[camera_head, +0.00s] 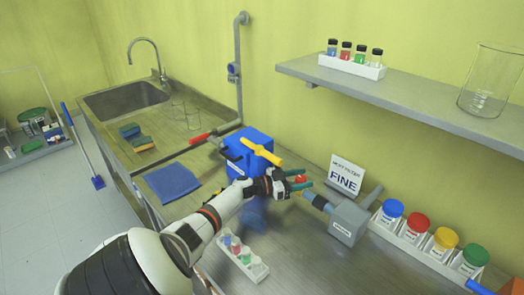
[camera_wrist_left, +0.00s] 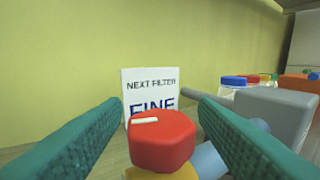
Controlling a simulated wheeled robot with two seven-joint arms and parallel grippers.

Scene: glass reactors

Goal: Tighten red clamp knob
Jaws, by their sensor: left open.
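The red clamp knob (camera_wrist_left: 162,140) is a faceted red cap with a white mark on top, low in the middle of the left wrist view. In the head view it shows as a small red spot (camera_head: 300,179) beside the grey filter housing (camera_head: 349,222). My left gripper (camera_head: 304,178) is open, with its teal fingers on either side of the knob. In the wrist view I cannot tell whether either finger touches it. A yellow part (camera_wrist_left: 180,173) shows under the knob. My right gripper is in neither view.
A "NEXT FILTER FINE" sign (camera_head: 346,175) stands behind the housing. A blue box (camera_head: 249,152) with a yellow handle (camera_head: 263,151) is behind my left gripper. A rack of small vials (camera_head: 243,257) stands in front, and several coloured-lid jars (camera_head: 418,224) are right.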

